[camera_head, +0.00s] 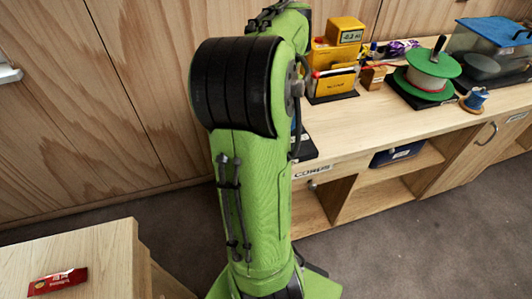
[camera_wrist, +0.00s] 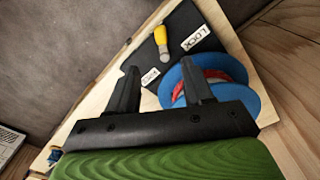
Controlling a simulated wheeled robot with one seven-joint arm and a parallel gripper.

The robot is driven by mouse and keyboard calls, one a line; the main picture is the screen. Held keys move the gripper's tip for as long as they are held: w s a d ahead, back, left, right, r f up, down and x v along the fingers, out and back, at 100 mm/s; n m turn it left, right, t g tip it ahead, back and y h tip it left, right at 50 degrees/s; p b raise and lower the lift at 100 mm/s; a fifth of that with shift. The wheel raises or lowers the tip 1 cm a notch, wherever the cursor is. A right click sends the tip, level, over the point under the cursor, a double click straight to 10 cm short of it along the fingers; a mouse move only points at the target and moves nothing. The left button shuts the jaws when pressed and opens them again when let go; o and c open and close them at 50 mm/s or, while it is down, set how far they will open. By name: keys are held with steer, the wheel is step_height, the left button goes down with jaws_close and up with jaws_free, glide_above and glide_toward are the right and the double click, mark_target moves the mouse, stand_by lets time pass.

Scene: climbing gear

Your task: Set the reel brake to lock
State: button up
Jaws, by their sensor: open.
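In the wrist view, a black brake plate (camera_wrist: 178,28) carries a lever with a yellow handle (camera_wrist: 160,36) and a metal shaft. A white LOCK label (camera_wrist: 195,38) lies to the right of the lever. A second small white label (camera_wrist: 150,76) sits below it, too small to read surely. The lever's handle points up in the picture, towards neither label clearly. A blue reel (camera_wrist: 247,82) with red and white cord is beside the plate. My gripper (camera_wrist: 158,74) is open and empty, its fingers short of the lever; the right finger overlaps the reel in the picture.
In the head view my arm hides the blue reel and lever. The wooden bench (camera_head: 350,130) also holds a green reel (camera_head: 428,77), a yellow scale (camera_head: 345,32), a blue-lidded clear bin (camera_head: 492,42) and a blue spool (camera_head: 475,98). A red packet (camera_head: 58,281) lies on another surface.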

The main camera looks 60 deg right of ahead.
step_height(320, 180, down, 14)
steer(key=b, duration=0.5)
steer(key=shift+r, duration=0.1)
steer(key=shift+c, duration=0.3)
